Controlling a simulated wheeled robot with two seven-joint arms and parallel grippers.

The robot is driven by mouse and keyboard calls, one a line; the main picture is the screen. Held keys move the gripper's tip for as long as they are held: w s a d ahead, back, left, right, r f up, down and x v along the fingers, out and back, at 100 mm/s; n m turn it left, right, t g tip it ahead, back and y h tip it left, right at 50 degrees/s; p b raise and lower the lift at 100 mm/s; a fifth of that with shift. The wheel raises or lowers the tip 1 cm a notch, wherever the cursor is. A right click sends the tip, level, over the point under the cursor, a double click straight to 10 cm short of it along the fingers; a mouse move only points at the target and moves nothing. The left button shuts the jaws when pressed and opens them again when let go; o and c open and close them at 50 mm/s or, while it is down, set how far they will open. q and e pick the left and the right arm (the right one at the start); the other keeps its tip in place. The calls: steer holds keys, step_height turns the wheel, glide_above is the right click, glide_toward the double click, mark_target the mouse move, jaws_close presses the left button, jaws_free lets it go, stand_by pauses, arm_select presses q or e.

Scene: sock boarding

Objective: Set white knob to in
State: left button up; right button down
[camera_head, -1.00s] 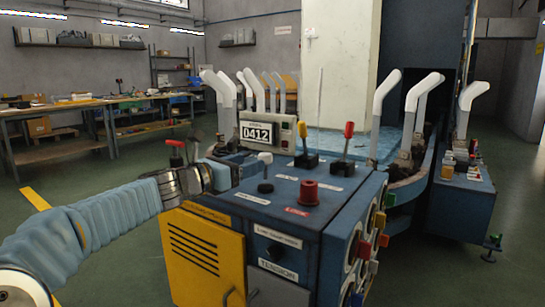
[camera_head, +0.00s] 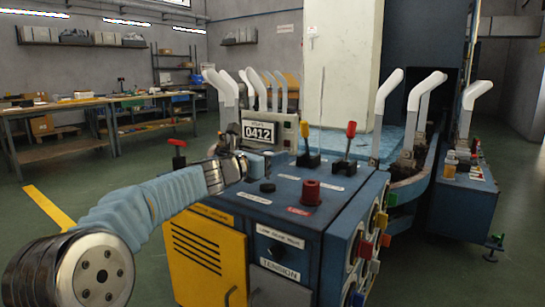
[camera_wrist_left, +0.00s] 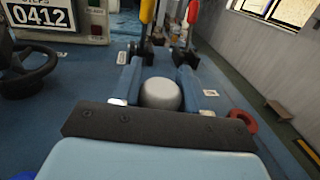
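The white knob (camera_wrist_left: 160,93), a pale rounded cap, shows in the left wrist view between the two blue fingers of my left gripper (camera_wrist_left: 159,80). The fingers lie along both sides of the knob with hardly any gap; I cannot tell if they press on it. In the head view my left gripper (camera_head: 262,162) is at the far left part of the blue console top (camera_head: 322,203), below the counter display, and hides most of the knob. My right gripper is in neither view.
A counter display reading 0412 (camera_head: 257,131) stands behind the gripper. A black handwheel (camera_wrist_left: 25,75) is left in the wrist view.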

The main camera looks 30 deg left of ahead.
arm_select(q)
jaws_close()
step_height(320, 180, down, 3)
steer(key=b, duration=0.3)
steer(key=shift+f, duration=0.15)
steer(key=o, duration=0.5)
jaws_free()
steer(key=v, duration=1.3)
steer(key=shift+s+a, duration=0.2)
steer(key=shift+s, duration=0.15)
